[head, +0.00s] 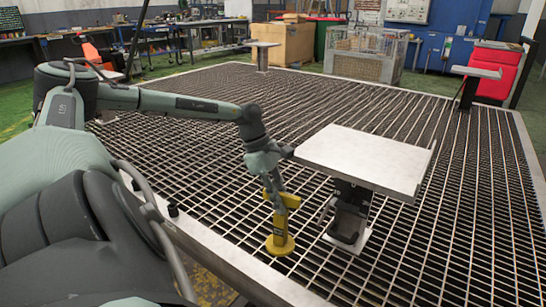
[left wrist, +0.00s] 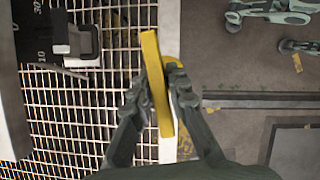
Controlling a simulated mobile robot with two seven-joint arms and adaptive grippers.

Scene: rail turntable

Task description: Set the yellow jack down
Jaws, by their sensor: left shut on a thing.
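The yellow jack (head: 280,243) is upright, with a round base at the bottom and a narrow upper part. My left gripper (head: 277,196) is shut on the upper part of the jack. In the left wrist view the fingers (left wrist: 160,95) close on both sides of a yellow bar of the jack (left wrist: 150,60). The base is at or just above the metal grating (head: 210,180), near its front edge; I cannot tell whether it touches. My right gripper is not in view.
A pale plate on a stand (head: 365,160) is close to the right of the jack, with a dark mechanism (head: 347,218) below it. Other small stands (head: 262,58) are at the far edges. Open grating lies beyond. A wire-sided crate (head: 366,56) is at the back.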

